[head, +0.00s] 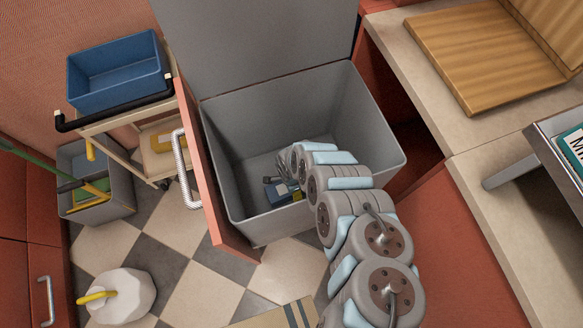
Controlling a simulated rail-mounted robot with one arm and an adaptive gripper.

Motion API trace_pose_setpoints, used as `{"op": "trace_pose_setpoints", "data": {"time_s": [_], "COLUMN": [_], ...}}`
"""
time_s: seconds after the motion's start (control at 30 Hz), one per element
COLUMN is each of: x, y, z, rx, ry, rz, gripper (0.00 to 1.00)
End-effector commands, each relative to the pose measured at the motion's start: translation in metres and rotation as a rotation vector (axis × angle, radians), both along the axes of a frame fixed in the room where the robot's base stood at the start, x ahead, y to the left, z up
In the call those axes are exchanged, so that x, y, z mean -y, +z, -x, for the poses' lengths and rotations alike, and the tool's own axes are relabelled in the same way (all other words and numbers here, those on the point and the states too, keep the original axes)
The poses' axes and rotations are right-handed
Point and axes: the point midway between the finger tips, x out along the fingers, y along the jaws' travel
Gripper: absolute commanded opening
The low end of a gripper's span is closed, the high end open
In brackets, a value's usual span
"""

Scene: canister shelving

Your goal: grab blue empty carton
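A small dark blue item (279,193) with a yellow part lies at the bottom of the grey bin (245,130). It looks like the blue carton, but it is small and partly covered, so I cannot tell whether it is empty. My arm reaches down into the bin from the lower right. My gripper (274,181) is at the arm's far end, right at the blue item. The fingers are too small and overlapped to tell whether they touch it or are closed on it.
The bin stands in a pulled-out red drawer (212,190), with a grey lid (270,40) raised behind. A cart at left carries a blue tray (115,75). A white jug (120,295) is on the checkered floor. A counter (420,75) with a wooden board (480,60) lies right.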

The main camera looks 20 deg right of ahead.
Motion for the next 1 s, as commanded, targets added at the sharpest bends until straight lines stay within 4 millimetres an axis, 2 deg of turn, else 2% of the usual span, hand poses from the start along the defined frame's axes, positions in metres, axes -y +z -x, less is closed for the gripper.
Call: {"op": "trace_pose_setpoints", "data": {"time_s": [0.1,0.4,0.43,0.6,0.63,1.0], "x": [0.0002,0.0003,0.0002,0.0000,0.0000,0.0001], "y": [-0.0078,-0.0085,-0.0085,-0.0086,-0.0086,-0.0062], "z": [-0.0012,-0.0007,-0.0006,-0.0005,-0.0005,-0.0007], "rx": [0.003,0.001,0.001,0.000,0.000,0.000], "ry": [-0.002,-0.001,-0.001,-0.001,-0.001,0.000], "rz": [0.000,0.001,0.000,0.000,0.000,0.001], "gripper": [1.00,1.00,0.97,0.48,0.43,0.43]}}
